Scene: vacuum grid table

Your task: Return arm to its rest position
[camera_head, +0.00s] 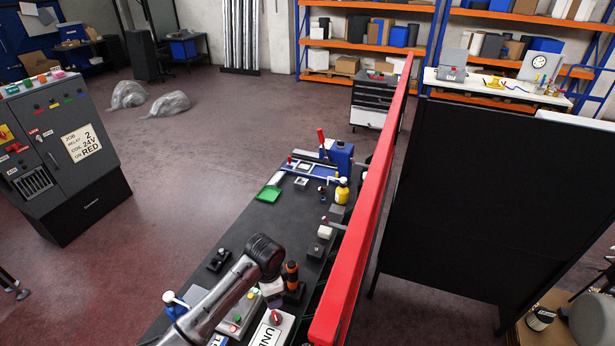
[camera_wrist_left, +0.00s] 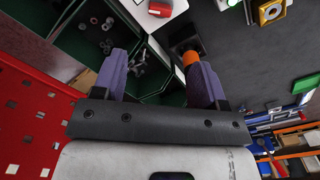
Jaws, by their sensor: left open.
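My left arm (camera_head: 222,292) reaches in from the bottom edge over the dark workbench (camera_head: 262,222) in the head view, ending in view at a dark rounded joint. Beneath and beyond the fingers are dark green bins (camera_wrist_left: 66,42) with loose metal parts. An orange-topped black item (camera_wrist_left: 191,59) shows close beside the right-hand finger; I cannot tell whether they touch. My right gripper is in neither view.
A long red beam (camera_head: 373,190) runs along the bench's right side, and a black panel (camera_head: 475,200) stands beyond it. A grey cabinet (camera_head: 65,150) stands left, across open floor.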

